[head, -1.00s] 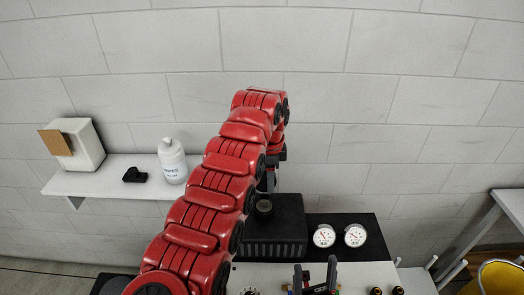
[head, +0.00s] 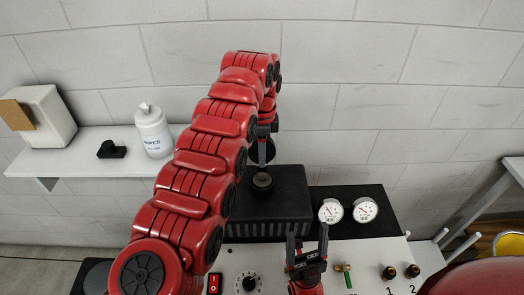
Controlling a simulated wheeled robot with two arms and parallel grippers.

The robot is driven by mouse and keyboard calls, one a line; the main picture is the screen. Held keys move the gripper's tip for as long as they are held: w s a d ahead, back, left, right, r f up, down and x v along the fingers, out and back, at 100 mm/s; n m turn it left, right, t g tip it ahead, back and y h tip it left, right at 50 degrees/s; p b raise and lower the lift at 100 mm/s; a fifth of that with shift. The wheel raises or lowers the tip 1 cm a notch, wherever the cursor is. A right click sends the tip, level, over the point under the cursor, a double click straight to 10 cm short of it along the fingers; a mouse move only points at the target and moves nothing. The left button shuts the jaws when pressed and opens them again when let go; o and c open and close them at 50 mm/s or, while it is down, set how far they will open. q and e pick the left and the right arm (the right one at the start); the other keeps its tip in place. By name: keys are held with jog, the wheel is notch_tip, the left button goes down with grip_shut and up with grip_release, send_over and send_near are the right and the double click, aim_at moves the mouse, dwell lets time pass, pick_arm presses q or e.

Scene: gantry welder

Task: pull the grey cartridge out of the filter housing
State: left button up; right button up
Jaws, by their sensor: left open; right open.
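A black ribbed box (head: 285,205), which looks like the filter housing, stands against the wall at the back of the bench. A dark round piece (head: 262,183) sticks up from its top; I cannot tell whether it is the grey cartridge or a cap. My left gripper (head: 263,155) points down just above this piece and is open. Its fingers are partly hidden by my own red arm, and a grey shape shows between them. I see no clear contact. My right gripper (head: 307,250) is open and empty over the panel, in front of the box.
Two white gauges (head: 348,210) sit right of the box. The panel carries a red switch (head: 215,283), a dial (head: 248,282), a green-and-brass valve (head: 345,275) and black knobs. A shelf (head: 85,150) at left holds a white bottle (head: 154,130) and a box.

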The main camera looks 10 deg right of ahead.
aim_at(262, 173)
pick_arm(q)
jog(key=shift+d+f, duration=0.2)
jog(key=shift+f, duration=0.2)
jog(key=shift+s+f, duration=0.15)
jog(key=shift+f, duration=0.25)
jog(key=f+p, duration=0.1)
jog(key=f, duration=0.3)
jog(key=f+p, duration=0.1)
jog(key=shift+a+f+p, duration=0.25)
jog(key=shift+f+p, duration=0.05)
jog(key=shift+f, duration=0.1)
jog(key=shift+d+f, duration=0.1)
jog(key=shift+f, duration=0.25)
grip_shut()
jog(key=shift+r, duration=0.1)
